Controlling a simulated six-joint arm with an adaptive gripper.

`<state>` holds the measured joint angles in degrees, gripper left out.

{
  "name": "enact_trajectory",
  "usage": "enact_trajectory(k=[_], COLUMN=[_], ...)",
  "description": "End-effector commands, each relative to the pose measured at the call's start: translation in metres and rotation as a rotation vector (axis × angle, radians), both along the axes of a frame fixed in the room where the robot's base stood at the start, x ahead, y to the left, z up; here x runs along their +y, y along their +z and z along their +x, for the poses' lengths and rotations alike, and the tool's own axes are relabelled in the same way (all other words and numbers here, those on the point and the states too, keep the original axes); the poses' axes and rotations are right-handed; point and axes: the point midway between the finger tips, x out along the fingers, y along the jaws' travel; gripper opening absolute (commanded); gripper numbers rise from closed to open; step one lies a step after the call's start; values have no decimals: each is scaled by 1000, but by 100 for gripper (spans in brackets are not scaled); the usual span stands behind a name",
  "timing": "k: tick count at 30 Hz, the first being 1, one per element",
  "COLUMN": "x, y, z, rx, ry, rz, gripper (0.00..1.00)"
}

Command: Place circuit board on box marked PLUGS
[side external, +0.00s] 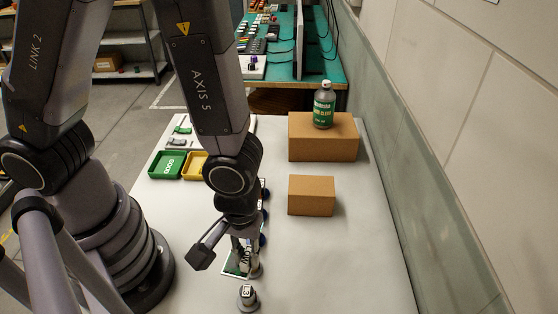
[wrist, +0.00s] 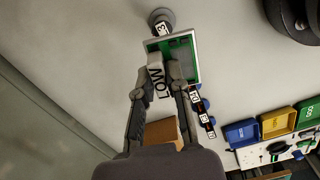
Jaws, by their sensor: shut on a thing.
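The circuit board, a green panel with a pale rim, shows in the wrist view (wrist: 183,52) just beyond my fingertips. In the side view, part of it (side external: 232,265) shows low beside my gripper (side external: 246,258). My gripper, also in the wrist view (wrist: 160,77), is shut on a white block (wrist: 156,72) with black letters resembling "LOW". The block overlaps the board's near edge; whether they are joined is unclear. Two cardboard boxes, a small one (side external: 312,196) and a larger one (side external: 323,146), stand right of my gripper. No PLUGS marking is readable.
A green-labelled bottle (side external: 324,106) stands on the larger box. A grey knob-like piece (side external: 248,298) stands just in front of my gripper. Green (side external: 167,165) and yellow (side external: 195,165) trays lie behind left. The table's right front is clear, beside the wall.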

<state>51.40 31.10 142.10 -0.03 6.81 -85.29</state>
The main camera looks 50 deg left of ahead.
Motion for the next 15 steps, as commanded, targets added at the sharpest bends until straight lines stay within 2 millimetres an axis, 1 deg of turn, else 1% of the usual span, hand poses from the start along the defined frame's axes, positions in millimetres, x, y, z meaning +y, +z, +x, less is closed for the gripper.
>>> enact_trajectory(k=[5, 6, 8, 9, 12, 15], x=[27, 37, 52, 63, 88, 108], y=[21, 27, 37, 43, 56, 67], z=[52, 65, 83, 94, 115, 128], rx=[-6, -6, -6, -5, -5, -3], ry=[74, 91, 115, 130, 161, 181], rz=[-6, -6, -5, -4, -4, -2], gripper=[0, 0, 0, 0, 0, 0])
